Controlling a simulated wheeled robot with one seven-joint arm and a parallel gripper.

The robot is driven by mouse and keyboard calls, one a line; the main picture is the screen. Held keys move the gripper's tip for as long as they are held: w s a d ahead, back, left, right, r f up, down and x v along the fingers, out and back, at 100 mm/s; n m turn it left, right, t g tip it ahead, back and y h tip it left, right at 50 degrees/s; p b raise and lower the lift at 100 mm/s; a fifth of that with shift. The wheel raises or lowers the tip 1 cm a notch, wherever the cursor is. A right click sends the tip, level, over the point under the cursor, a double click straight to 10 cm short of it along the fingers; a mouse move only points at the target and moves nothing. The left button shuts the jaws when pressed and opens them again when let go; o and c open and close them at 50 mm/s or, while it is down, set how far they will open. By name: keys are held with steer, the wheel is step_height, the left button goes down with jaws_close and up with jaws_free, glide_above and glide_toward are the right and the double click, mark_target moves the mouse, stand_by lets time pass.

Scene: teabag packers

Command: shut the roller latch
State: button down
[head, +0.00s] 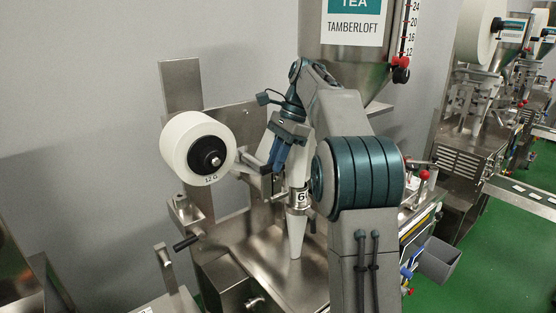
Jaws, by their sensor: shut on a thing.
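My gripper (273,164) reaches down from the upper middle of the head view, with its blue fingers close together. It is shut on a small metal part beside the forming tube, which I take to be the roller latch (267,183). The fingers and my arm hide part of it, so its exact angle cannot be told. The white paper roll (181,140) with a black hub sits on its spindle to the left of my gripper, apart from it.
The forming tube (297,225) hangs just right of the latch. The tea hopper (345,62) is above and behind. A black-handled lever (186,243) sticks out at lower left. More packers (485,110) stand at right, beyond green floor (480,265).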

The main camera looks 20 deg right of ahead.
steer(key=shift+w+r+n+g, duration=0.1)
steer(key=shift+w+n+g, duration=0.2)
steer(key=shift+n, duration=0.6)
steer(key=shift+a, duration=0.1)
steer(key=c, duration=1.4)
jaws_free()
steer(key=shift+o, duration=0.2)
